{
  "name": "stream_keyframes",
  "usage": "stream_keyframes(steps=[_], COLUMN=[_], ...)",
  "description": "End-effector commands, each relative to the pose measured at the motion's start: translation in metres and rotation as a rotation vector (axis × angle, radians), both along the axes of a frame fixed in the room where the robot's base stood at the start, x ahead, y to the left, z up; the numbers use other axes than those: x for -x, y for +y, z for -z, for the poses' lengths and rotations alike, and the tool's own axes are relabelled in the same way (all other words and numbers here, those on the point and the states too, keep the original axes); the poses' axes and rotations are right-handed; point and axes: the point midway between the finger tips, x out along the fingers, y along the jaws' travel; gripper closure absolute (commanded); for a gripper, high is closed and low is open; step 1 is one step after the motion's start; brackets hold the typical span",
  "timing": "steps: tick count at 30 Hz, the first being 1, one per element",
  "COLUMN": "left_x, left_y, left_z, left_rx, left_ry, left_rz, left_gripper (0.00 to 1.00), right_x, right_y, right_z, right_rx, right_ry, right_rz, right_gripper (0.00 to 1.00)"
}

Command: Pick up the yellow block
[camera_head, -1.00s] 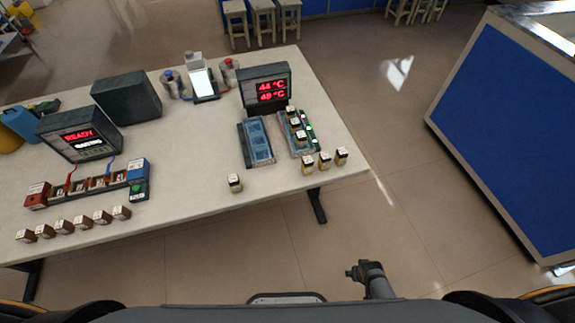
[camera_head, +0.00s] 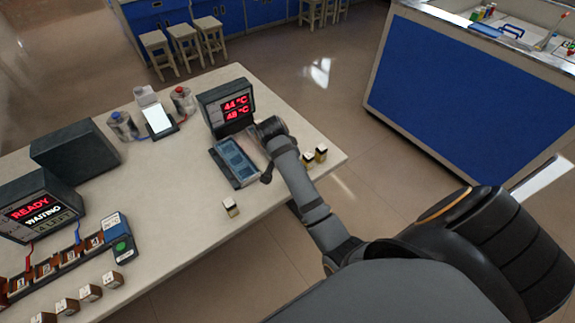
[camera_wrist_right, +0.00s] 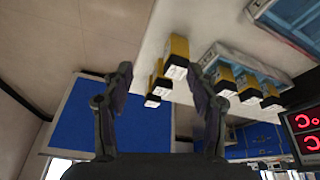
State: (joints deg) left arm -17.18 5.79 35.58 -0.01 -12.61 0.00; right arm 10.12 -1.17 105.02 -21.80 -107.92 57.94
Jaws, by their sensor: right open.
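Several yellow blocks with pale, marked faces show in the right wrist view. One block (camera_wrist_right: 176,58) is close, between my fingers in the picture, with a second block (camera_wrist_right: 160,84) and a third block (camera_wrist_right: 152,100) behind it. In the head view, two blocks (camera_head: 308,160) stand near the table's right edge, and another block (camera_head: 230,207) stands alone near the front edge. My right gripper (camera_wrist_right: 160,85) is open and empty. In the head view it (camera_head: 268,127) hovers over the rack area, and the arm hides much of the rack. My left gripper is not in view.
A rack (camera_wrist_right: 235,62) holding several more yellow blocks is beside the fingers. A blue tray (camera_head: 236,162) and a red temperature display (camera_head: 227,106) stand close to my right gripper. A READY/WAITING device (camera_head: 35,208) is at left. The table's front middle is mostly clear (camera_head: 180,215).

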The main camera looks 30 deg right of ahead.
Motion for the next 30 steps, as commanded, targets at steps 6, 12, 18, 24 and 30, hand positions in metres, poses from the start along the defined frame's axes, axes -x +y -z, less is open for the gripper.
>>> stream_keyframes(steps=[6, 12, 18, 24, 30], left_x=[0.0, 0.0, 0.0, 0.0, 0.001], left_y=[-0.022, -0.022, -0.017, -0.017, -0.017], left_z=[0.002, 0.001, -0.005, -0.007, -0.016], left_rx=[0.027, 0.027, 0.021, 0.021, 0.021], left_ry=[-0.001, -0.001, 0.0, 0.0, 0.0], left_rz=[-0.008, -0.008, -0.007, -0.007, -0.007], left_gripper=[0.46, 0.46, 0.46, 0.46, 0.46], right_x=[-0.037, -0.042, -0.042, -0.043, -0.041], right_y=[0.003, 0.003, -0.01, -0.017, -0.023], right_z=[-0.031, -0.036, -0.007, 0.012, 0.023], right_rx=[0.02, 0.03, 0.032, 0.028, 0.03], right_ry=[-0.045, -0.054, -0.051, -0.054, -0.05], right_rz=[0.275, 0.338, 0.336, 0.335, 0.334], right_gripper=[0.42, 0.42, 0.42, 0.42, 0.42])
